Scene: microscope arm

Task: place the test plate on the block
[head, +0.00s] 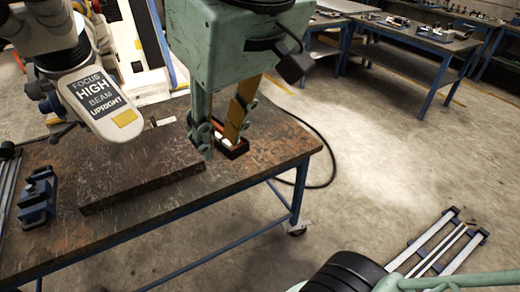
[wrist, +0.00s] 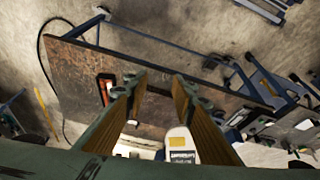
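My gripper (head: 218,139) is open, pointing down over the right part of the bench; nothing shows between its fingers. In the wrist view my gripper (wrist: 162,81) has bare brown surface between its tips. A small dark holder with orange inside and a pale piece in it (head: 233,147) is beside and partly behind the fingers. It shows left of the left finger in the wrist view (wrist: 105,88). The pale piece may be the test plate; I cannot tell for sure. The block (head: 140,178) is a thick, scratched brown slab left of my gripper, lying flat under the microscope.
The white microscope (head: 95,85) with a labelled arm overhangs the block. A blue clamp-like device (head: 37,197) stands at the bench's left. The worn bench (head: 280,150) has free room at its right end. Other benches (head: 420,50) stand far off.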

